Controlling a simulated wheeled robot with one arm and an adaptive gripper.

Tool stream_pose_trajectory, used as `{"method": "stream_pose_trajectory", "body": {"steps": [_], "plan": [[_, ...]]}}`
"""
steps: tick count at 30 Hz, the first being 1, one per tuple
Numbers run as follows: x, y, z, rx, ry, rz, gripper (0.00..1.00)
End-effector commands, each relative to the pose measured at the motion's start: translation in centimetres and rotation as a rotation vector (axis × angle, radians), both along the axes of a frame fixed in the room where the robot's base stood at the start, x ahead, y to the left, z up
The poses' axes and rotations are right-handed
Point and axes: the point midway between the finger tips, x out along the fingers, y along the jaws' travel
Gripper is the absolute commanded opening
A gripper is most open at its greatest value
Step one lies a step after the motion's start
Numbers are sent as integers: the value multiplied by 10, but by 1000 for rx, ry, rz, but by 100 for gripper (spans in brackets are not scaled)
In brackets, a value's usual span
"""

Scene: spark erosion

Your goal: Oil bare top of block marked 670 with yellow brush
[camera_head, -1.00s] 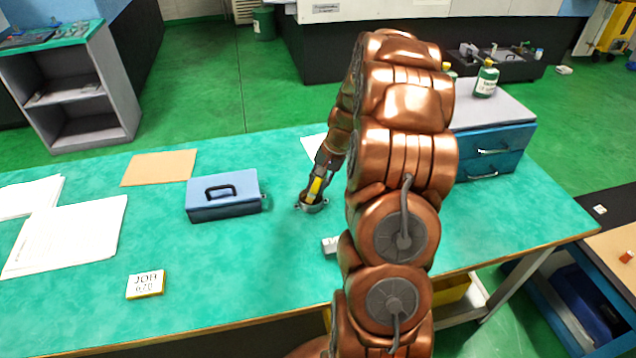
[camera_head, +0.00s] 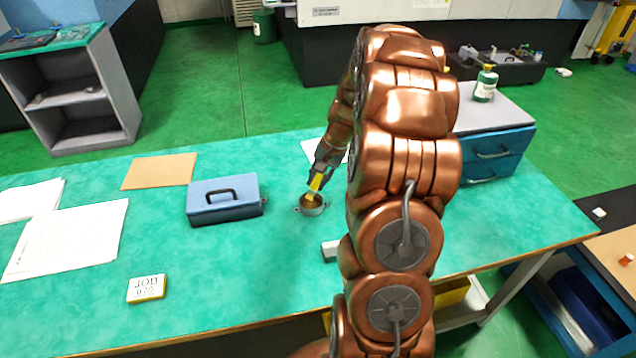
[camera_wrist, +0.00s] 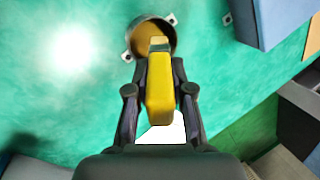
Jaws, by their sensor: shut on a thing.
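My gripper (camera_head: 325,172) is shut on the yellow brush (camera_head: 316,183) above the bench. In the wrist view the yellow brush (camera_wrist: 159,88) sits between the two fingers of my gripper (camera_wrist: 160,85), its tip pointing at a round metal cup (camera_wrist: 131,42) with small side lugs. In the head view the brush's lower end is at or inside the mouth of the cup (camera_head: 312,210); I cannot tell how deep. A grey block (camera_head: 330,250) lies on the bench, partly hidden behind my arm; no number is readable on it. A card reading JOB 670 (camera_head: 147,288) lies at the front left.
A blue box with a black handle (camera_head: 222,200) stands left of the cup. White papers (camera_head: 70,240) and a tan sheet (camera_head: 158,171) lie at left. A green bottle (camera_head: 485,84) stands on a drawer unit (camera_head: 497,150) at right. The bench front-centre is clear.

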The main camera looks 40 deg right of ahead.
Motion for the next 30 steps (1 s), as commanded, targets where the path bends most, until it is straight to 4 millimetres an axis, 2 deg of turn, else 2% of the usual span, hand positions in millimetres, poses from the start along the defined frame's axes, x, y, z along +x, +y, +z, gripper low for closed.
{"method": "stream_pose_trajectory", "body": {"steps": [18,30], "plan": [[0,1,39,2,1,0,0],[0,0,41,1,1,-1,0]]}}
